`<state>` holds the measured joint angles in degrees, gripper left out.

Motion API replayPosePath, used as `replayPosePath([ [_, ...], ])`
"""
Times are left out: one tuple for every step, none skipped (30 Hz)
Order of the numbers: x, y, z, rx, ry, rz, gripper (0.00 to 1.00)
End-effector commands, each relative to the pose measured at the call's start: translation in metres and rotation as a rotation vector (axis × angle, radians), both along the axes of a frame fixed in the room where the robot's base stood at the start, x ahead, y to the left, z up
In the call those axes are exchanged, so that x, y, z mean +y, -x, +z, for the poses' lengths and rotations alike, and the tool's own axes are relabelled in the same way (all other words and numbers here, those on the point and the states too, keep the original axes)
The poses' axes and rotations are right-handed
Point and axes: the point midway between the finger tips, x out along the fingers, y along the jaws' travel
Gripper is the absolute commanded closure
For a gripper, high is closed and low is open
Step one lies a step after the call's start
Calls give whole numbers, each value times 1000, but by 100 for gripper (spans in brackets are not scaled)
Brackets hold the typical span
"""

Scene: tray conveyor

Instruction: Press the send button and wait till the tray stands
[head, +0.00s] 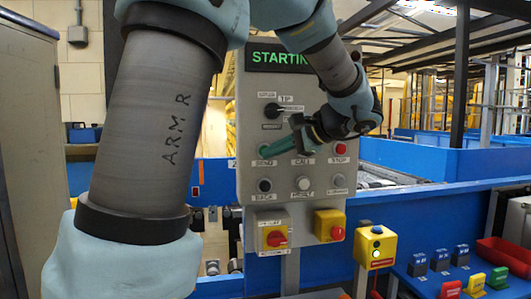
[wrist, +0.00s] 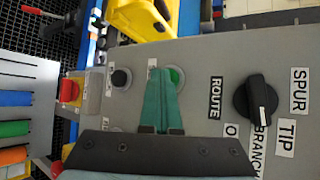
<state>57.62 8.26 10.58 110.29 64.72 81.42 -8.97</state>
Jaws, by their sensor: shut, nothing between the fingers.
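The grey control panel (head: 247,90) stands upright ahead of me. Its display (head: 268,57) is lit green and reads "STARTIN", with the end hidden by my arm. My gripper (head: 263,151) is shut and empty, its green fingertips at the place above the SEND label (head: 265,163). In the wrist view the green send button (wrist: 176,76) shows just right of my fingertips (wrist: 160,72), which partly cover it. I cannot tell whether they touch it. No tray can be made out.
The route knob (head: 272,110) is above the fingertips, the red stop button (head: 340,150) to the right, and a black button (head: 264,185) below. Yellow boxes with red knobs (head: 277,239) hang underneath. A blue conveyor wall (head: 440,200) runs behind.

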Motion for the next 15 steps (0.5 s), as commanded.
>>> replayPosePath([
  [0, 0, 0, 0, 0, 0, 100],
  [0, 0, 0, 0, 0, 0, 100],
  [0, 0, 0, 0, 0, 0, 100],
  [0, 0, 0, 0, 0, 0, 100],
  [0, 0, 0, 0, 0, 0, 100],
  [0, 0, 0, 0, 0, 0, 100],
  [0, 0, 0, 0, 0, 0, 100],
  [0, 0, 0, 0, 0, 0, 100],
  [0, 1, 0, 0, 0, 0, 100],
  [0, 1, 0, 0, 0, 0, 100],
  [0, 2, 0, 0, 0, 0, 100],
  [0, 3, 0, 0, 1, -1, 100],
  [-1, 5, 0, 0, 1, -1, 100],
  [-1, 6, -1, 0, 1, -1, 100],
  [-1, 8, -1, 0, 1, -1, 100],
])
